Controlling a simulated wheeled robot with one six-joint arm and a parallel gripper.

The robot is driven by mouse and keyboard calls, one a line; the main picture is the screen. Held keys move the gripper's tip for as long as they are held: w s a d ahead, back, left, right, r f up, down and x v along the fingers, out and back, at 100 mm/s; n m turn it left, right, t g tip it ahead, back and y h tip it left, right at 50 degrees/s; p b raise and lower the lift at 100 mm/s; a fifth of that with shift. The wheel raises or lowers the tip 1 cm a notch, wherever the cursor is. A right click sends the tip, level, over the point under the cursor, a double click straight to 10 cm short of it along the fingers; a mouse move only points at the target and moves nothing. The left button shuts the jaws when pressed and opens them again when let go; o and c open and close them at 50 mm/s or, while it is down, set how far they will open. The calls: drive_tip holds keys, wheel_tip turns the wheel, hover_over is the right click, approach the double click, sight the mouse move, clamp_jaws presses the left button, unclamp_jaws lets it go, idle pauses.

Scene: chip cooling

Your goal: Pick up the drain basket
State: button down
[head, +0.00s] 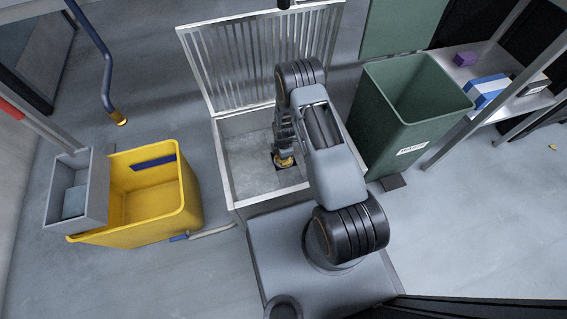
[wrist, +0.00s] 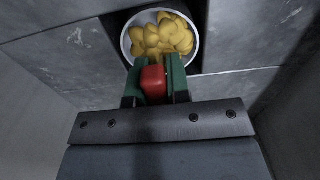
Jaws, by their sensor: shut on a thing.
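The drain basket (wrist: 125,43) is a round, pale-rimmed container full of yellow lumps. In the wrist view it sits at the top, in a dark square opening in the grey pit floor. My gripper (wrist: 154,82) has green fingers shut on a red block, which appears to be the basket's grip, at the near side of the rim. In the head view my gripper (head: 284,150) reaches down into the open pit, and the yellow contents show just below it. The fingers hide part of the near rim. I cannot tell whether the basket is lifted off its seat.
The grated lid (head: 262,60) stands raised behind the metal pit (head: 240,160). A green bin (head: 385,110) is close on the right. A yellow tub (head: 183,200) with a grey box (head: 97,190) at its side is on the left. A blue hose (head: 100,55) hangs at upper left.

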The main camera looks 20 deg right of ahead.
idle(0.5)
wheel_tip(320, 180, up, 10)
drive_tip(key=p, duration=0.4)
wheel_tip(320, 180, up, 12)
drive_tip(key=p, duration=0.8)
idle(1.2)
idle(0.5)
